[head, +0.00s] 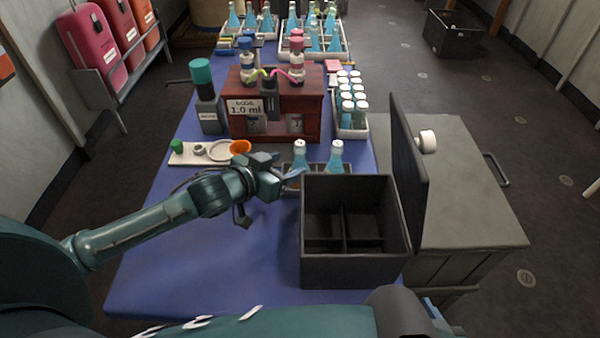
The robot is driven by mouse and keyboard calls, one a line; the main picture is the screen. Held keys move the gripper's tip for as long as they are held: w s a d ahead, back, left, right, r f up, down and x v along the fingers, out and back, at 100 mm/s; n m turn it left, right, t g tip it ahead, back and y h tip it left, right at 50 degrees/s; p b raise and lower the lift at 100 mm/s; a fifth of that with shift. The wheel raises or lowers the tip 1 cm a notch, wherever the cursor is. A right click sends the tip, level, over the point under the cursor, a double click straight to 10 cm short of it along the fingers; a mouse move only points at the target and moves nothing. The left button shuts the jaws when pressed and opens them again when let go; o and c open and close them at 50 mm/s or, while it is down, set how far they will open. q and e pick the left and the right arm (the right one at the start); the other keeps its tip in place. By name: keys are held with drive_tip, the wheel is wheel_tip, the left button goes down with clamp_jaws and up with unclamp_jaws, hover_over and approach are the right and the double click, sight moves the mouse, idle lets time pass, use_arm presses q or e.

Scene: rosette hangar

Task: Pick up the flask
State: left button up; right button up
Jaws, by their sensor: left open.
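Two conical flasks with blue liquid and white caps stand upright side by side, a left flask (300,157) and a right flask (335,158). They sit in a low dark holder (290,191) behind an open black box, which hides part of them. More similar flasks stand in white trays at the far end of the table. My left gripper (268,197) is open and empty, just left of the near flasks and the box. One finger points towards the left flask; I cannot tell whether it touches. My right gripper is not in view.
The black divided box (352,272) has its lid (408,170) standing up on the right. A red dosing station (275,122), a dark bottle (208,108), a white tool strip (185,154) and a rack of vials (351,125) stand behind. The blue tabletop (170,265) is clear at front left.

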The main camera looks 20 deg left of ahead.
sight(296, 161)
use_arm(q)
drive_tip(key=x, duration=0.4)
drive_tip(key=shift+w+f, duration=0.25)
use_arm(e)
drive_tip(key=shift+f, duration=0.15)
use_arm(q)
drive_tip(key=shift+w+f, duration=0.15)
drive_tip(key=shift+w, duration=0.1)
